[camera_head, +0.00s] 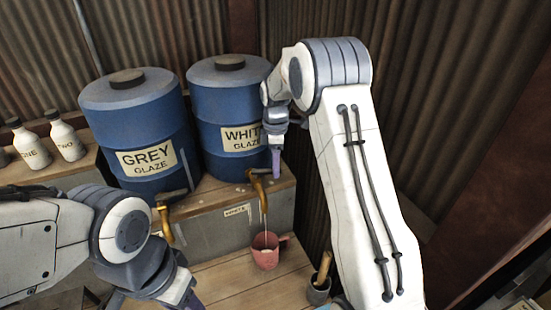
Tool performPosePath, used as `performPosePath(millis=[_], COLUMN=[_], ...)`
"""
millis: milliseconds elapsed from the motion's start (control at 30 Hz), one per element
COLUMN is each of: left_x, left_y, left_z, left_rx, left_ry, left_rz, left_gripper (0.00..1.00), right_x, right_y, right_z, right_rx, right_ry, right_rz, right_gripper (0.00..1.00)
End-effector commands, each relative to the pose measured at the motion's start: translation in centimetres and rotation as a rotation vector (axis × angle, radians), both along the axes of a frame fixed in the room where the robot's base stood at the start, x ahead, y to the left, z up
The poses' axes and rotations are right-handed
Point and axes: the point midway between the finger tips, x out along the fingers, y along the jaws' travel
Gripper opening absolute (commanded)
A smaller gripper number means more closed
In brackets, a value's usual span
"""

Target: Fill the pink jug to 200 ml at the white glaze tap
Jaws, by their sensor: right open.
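The pink jug (264,258) stands upright on the wooden surface below the white glaze tap (258,188). A thin pale stream runs from the brass spout into the jug, and some white liquid shows inside; I cannot read its level. The tap belongs to the blue drum labelled WHITE GLAZE (225,100). My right gripper (276,165) is open beside and just above the tap, pointing down; whether it touches the tap's lever is unclear. My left gripper (186,301) is at the bottom edge, left of the jug, mostly cut off, so its jaws cannot be judged.
A blue GREY GLAZE drum (140,130) with its own brass tap (164,226) stands to the left. Two white bottles (66,138) are on the far left shelf. A small grey pot (318,290) with a wooden handle stands right of the jug.

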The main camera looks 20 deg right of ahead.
Motion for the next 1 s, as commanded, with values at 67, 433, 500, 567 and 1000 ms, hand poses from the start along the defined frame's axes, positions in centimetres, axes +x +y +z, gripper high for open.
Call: performPosePath(millis=[67,433,500,567,1000], left_x=[0.0,0.0,0.0,0.0,0.0], left_y=[0.0,0.0,0.0,0.0,0.0], left_z=[-0.4,-2.3,-2.5,-2.5,-2.6], left_rx=[0.000,0.000,0.000,0.000,0.000], left_ry=[0.000,0.000,0.000,0.000,0.000], left_rz=[0.000,0.004,0.004,0.004,0.005], left_gripper=[0.50,0.50,0.50,0.50,0.50], right_x=[0.1,0.1,0.2,0.1,0.0], right_y=[0.0,0.0,0.0,0.0,0.0], right_z=[0.6,7.5,8.6,9.3,10.3], right_rx=[-0.001,-0.001,-0.001,-0.001,-0.001], right_ry=[-0.005,-0.007,-0.006,-0.005,-0.002], right_rz=[0.000,0.000,0.000,0.000,0.000], right_gripper=[0.53,0.53,0.53,0.53,0.53])
